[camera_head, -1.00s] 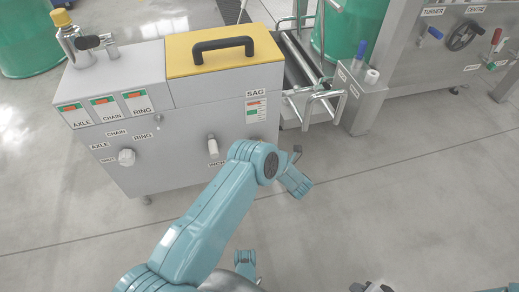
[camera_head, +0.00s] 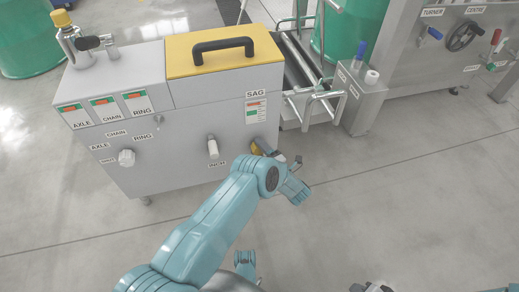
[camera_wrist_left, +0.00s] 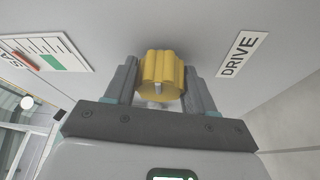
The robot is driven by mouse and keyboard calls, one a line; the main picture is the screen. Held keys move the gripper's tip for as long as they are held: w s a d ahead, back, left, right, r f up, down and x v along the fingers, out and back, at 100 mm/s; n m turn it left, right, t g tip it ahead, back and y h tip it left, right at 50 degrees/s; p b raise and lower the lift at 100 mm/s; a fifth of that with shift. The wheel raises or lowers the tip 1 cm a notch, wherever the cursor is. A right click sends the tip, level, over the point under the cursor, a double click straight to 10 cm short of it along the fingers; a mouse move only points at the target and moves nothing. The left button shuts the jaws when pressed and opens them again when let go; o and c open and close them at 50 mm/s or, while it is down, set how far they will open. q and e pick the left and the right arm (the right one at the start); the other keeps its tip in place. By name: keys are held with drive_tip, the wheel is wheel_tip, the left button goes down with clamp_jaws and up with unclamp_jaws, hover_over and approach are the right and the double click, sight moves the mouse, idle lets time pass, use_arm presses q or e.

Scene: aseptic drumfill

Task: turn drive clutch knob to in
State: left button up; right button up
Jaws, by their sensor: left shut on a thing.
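The drive clutch knob is a yellow fluted knob on the front face of the grey machine cabinet. In the left wrist view the knob (camera_wrist_left: 160,78) sits between the two fingers of my left gripper (camera_wrist_left: 160,88), beside the DRIVE label (camera_wrist_left: 243,54). The gripper is shut on it. In the head view the yellow knob (camera_head: 256,147) shows only in part behind my left gripper (camera_head: 264,149), low on the right of the cabinet below the SAG label. Any position marks around the knob are hidden. My right gripper cannot be made out.
The cabinet (camera_head: 180,165) also bears a white AXLE/CHAIN/RING knob (camera_head: 126,157) and a pale INCH knob (camera_head: 212,147). A yellow lid (camera_head: 222,52) with a black handle is on top. A roller conveyor (camera_head: 305,70) and a small grey post (camera_head: 358,100) stand to the right. The floor in front is open.

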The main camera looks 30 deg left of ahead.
use_arm(q)
drive_tip(key=shift+w, duration=0.1)
drive_tip(key=o, duration=1)
drive_tip(key=shift+c, duration=0.2)
drive_tip(key=shift+d, duration=0.15)
